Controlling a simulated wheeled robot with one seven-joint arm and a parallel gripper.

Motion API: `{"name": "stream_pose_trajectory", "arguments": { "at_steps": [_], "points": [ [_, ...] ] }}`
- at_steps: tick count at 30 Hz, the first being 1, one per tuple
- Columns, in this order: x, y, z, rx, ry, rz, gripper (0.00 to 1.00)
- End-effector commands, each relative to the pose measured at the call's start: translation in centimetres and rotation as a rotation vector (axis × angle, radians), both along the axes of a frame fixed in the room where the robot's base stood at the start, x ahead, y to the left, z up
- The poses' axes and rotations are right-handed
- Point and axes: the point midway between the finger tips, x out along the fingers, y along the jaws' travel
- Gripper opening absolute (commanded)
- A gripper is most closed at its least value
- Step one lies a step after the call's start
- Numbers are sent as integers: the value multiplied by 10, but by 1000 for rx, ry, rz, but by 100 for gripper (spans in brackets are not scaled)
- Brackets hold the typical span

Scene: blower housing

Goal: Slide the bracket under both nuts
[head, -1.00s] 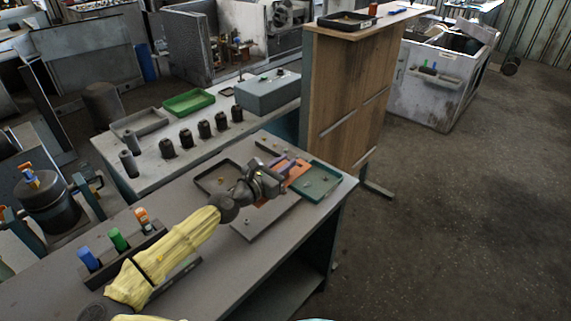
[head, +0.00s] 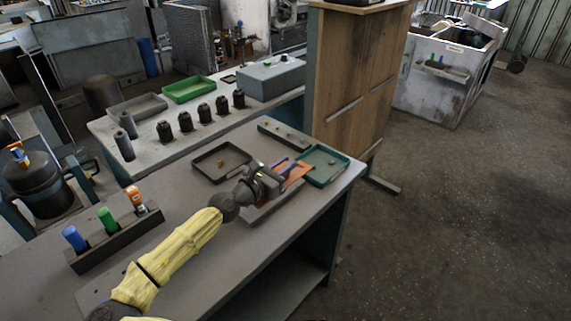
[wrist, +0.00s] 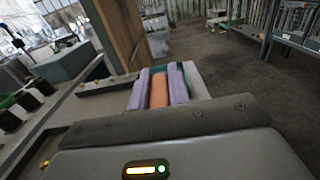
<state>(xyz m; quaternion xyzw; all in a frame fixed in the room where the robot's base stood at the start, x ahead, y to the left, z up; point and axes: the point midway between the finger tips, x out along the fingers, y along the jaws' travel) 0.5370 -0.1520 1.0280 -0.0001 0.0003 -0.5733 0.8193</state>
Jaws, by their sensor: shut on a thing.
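The bracket is an orange flat piece (head: 297,172) at the far right part of the near bench, beside the green tray. My gripper (head: 279,167) is shut on it. In the wrist view the bracket (wrist: 159,91) stands between my two lavender fingers, with its far end hidden. A grey plate (head: 272,206) lies below and in front of my gripper, partly covered by it. I cannot make out the two nuts, or whether the bracket touches the plate.
A green tray (head: 343,172) lies right of the bracket and a black tray (head: 198,168) left of it. A narrow grey strip (head: 268,127) with small parts lies behind. A rack (head: 125,238) of coloured bottles stands front left. The bench edge is close on the right.

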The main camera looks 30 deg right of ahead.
Motion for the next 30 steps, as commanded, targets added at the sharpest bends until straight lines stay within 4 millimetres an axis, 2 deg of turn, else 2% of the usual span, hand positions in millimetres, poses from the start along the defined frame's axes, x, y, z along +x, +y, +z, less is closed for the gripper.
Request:
{"name": "stream_pose_trajectory", "arguments": {
  "at_steps": [12,18,30],
  "points": [
    [3,1,-43,-2,2,-1,0],
    [6,2,-58,-1,1,0,0],
    [7,2,-62,-1,-1,-1,0]
  ]
}}
